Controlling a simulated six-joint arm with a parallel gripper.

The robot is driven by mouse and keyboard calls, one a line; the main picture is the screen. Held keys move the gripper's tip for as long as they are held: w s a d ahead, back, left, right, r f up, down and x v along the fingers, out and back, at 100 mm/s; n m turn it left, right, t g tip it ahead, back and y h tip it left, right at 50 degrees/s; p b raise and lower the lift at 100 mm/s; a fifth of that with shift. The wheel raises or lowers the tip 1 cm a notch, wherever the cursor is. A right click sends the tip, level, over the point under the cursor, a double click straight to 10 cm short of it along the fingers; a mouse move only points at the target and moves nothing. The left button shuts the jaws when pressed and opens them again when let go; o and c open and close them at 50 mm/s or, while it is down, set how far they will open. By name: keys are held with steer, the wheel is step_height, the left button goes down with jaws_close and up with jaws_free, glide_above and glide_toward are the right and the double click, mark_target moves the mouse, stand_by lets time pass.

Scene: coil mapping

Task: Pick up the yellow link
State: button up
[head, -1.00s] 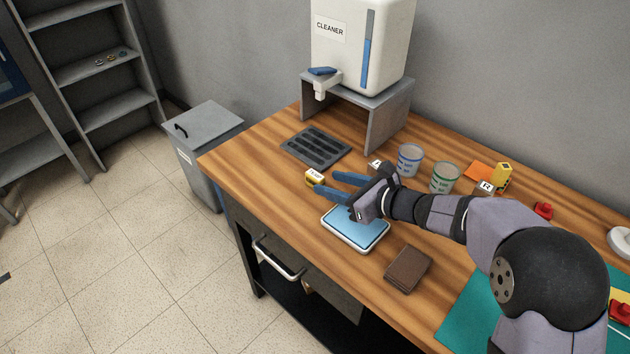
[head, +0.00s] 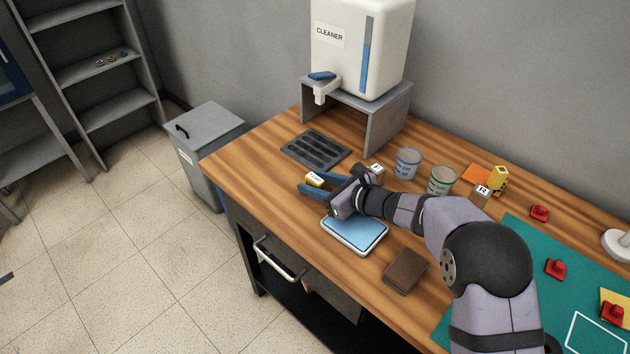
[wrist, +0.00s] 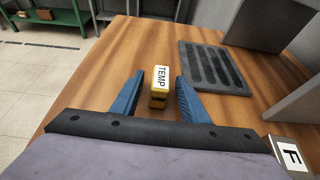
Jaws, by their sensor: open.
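The yellow link (wrist: 158,99) is a small yellow block with a white top marked TEMP. It stands on the wooden bench near the left end. In the head view the yellow link (head: 315,180) shows between the blue fingers of my gripper (head: 316,189). In the wrist view my gripper (wrist: 158,92) is open, with one finger on each side of the link. A gap shows between the link and each finger, smaller on the right. The link's lower part is partly hidden in the head view.
A dark slotted grate (head: 316,149) lies behind the link, near the cleaner stand (head: 385,122). A white block marked F (head: 376,170) stands right of my gripper. Two cups (head: 408,162) stand further right.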

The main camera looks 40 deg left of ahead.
mark_target(315, 178)
steer(key=shift+a+f, duration=0.15)
steer(key=shift+a, duration=0.15)
jaws_close()
step_height(315, 178, up, 10)
steer(key=shift+r+b, duration=0.1)
steer(key=shift+b, duration=0.2)
stand_by(0.4)
